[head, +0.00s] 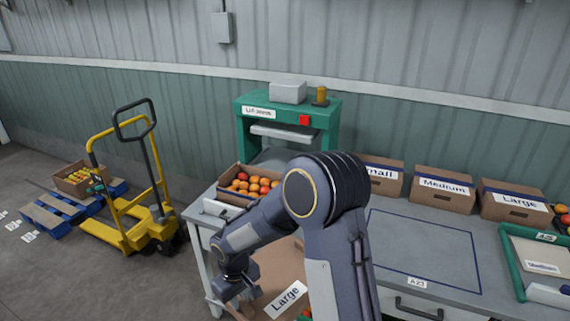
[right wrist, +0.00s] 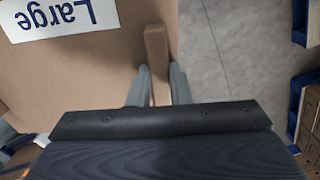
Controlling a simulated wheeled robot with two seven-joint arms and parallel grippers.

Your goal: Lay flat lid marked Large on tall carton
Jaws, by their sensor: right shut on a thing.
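The flat lid marked Large (head: 278,268) is a brown cardboard sheet with a white label, low in the head view and partly hidden by my arm. In the right wrist view the lid (right wrist: 110,65) fills the upper left, its label upside down. My right gripper (right wrist: 157,88) is shut on a narrow brown grip strip at the lid's edge. In the head view my right gripper (head: 238,290) is at the lid's left side. I cannot make out the tall carton; what lies under the lid is hidden. My left gripper is not in view.
An open carton of tomatoes (head: 225,192) stands by the green machine (head: 240,112). Cartons marked Small (head: 388,188), Medium (head: 440,200) and Large (head: 508,213) line the bench back. A blue-outlined bench area (head: 425,250) is clear. A yellow pallet truck (head: 125,238) stands left.

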